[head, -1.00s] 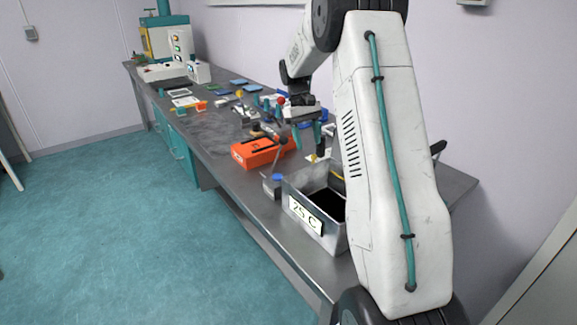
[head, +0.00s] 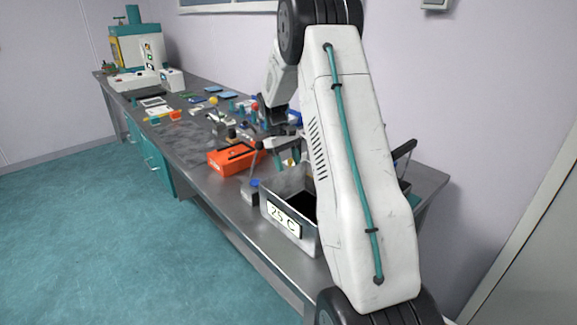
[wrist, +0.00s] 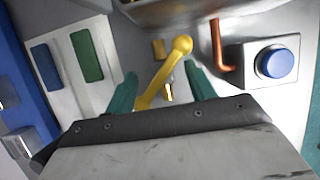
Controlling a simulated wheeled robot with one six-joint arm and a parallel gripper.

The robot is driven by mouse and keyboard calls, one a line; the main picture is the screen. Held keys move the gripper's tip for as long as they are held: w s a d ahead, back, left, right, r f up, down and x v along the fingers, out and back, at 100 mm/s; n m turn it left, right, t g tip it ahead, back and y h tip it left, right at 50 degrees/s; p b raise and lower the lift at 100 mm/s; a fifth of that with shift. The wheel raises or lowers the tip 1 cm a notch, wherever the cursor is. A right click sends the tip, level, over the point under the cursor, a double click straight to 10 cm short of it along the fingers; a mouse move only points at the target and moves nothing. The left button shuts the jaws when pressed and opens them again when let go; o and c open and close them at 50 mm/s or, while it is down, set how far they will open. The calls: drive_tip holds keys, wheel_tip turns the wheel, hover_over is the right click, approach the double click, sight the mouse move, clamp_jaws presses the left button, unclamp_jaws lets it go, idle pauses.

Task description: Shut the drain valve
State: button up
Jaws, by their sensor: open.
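The drain valve's yellow lever (wrist: 160,75) with a round knob end shows in the wrist view, slanting up to the right from behind the gripper's dark edge. A small brass piece (wrist: 158,48) is beside its knob. My gripper (wrist: 160,70) is open, its two teal fingers on either side of the lever in that view. Whether they touch it or are at its height I cannot tell. In the head view my gripper (head: 286,160) is low over the bench, just behind the metal bath (head: 273,198) labelled 25 C. The lever is not clear there.
In the wrist view a copper pipe (wrist: 217,48) and a box with a blue button (wrist: 276,62) are right of the lever. A white card (wrist: 75,75) with blue and green pads is left. In the head view an orange case (head: 230,160) lies left of my gripper.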

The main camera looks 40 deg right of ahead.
clamp_jaws()
drive_tip(key=shift+d+r, duration=0.1)
drive_tip(key=shift+d, duration=0.05)
idle(1.2)
unclamp_jaws()
drive_tip(key=v, duration=0.7)
drive_tip(key=shift+w+r, duration=0.2)
drive_tip(key=shift+r, duration=0.15)
